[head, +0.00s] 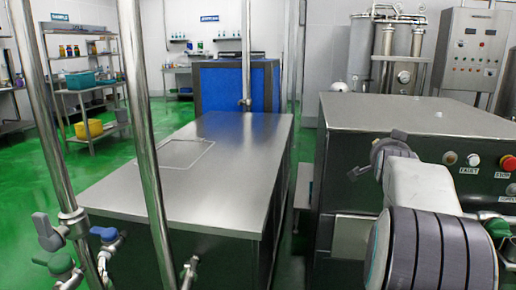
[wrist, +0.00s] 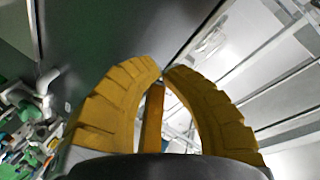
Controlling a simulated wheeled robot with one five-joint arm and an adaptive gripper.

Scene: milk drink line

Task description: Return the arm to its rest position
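My gripper (wrist: 162,72) shows in the wrist view as two curved, ribbed yellow fingers. Their tips come together at the top, and no object is visible between the tips. A narrow brownish-yellow bar shows in the gap lower down, and I cannot tell what it is. In the head view my arm (head: 420,185) is folded at the lower right, with a pale link and a dark banded joint in front. My gripper's fingers do not show in that view.
A steel-topped table (head: 225,180) with a bare top stands ahead. A dark machine (head: 430,115) with buttons is close on the right, behind my arm. Upright steel pipes (head: 140,110) with valves stand at the left front. Green floor is open on the left.

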